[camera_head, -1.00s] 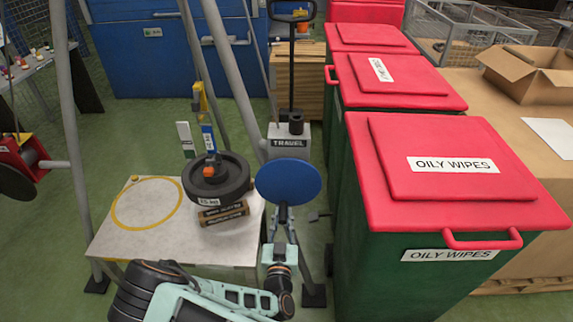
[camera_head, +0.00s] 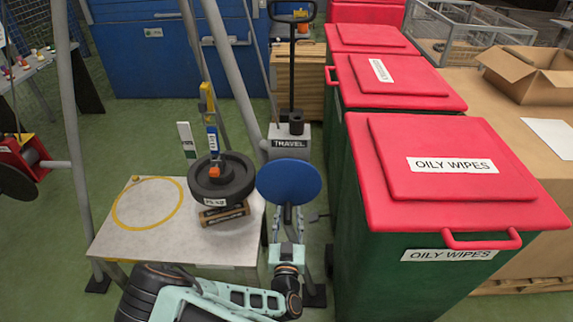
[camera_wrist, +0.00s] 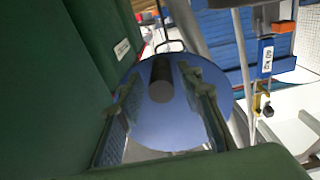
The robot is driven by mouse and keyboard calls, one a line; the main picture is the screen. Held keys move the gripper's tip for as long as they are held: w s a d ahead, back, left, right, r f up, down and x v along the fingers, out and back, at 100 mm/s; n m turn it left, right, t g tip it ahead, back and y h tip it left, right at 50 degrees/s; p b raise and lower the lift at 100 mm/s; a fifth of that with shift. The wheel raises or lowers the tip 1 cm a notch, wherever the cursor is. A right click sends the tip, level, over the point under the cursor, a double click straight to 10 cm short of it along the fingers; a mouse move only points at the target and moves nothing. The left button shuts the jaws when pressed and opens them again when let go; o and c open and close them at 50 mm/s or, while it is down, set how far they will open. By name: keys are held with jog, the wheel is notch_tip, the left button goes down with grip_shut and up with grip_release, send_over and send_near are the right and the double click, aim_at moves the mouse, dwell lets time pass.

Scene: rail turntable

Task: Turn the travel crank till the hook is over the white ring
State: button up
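The travel crank is a blue disc (camera_head: 289,181) in front of the grey box marked TRAVEL (camera_head: 289,142). Its dark cylindrical handle (camera_wrist: 161,80) shows in the wrist view. My gripper (camera_head: 287,222) is at the disc, its fingers (camera_wrist: 162,95) apart on either side of the handle; I see gaps beside it. The hoist's hook, orange at its tip (camera_head: 214,171), hangs under a blue scale (camera_head: 212,140) at a black round weight (camera_head: 221,182), over the right part of the table. A ring (camera_head: 147,203) on the table's left looks yellow; I see no white one.
The weight is just above or on brown blocks (camera_head: 224,213) on the pale table (camera_head: 190,243); I cannot tell which. Green bins with red lids (camera_head: 455,165) stand close at the right. Grey frame legs (camera_head: 70,130) rise at the left and behind the table.

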jog(key=shift+o, duration=0.7)
jog(key=shift+a+f, duration=0.15)
jog(key=shift+a, duration=0.05)
jog(key=shift+s, duration=0.1)
jog(key=shift+s, duration=0.5)
jog(key=shift+s+p, duration=0.5)
jog(key=shift+s, duration=3)
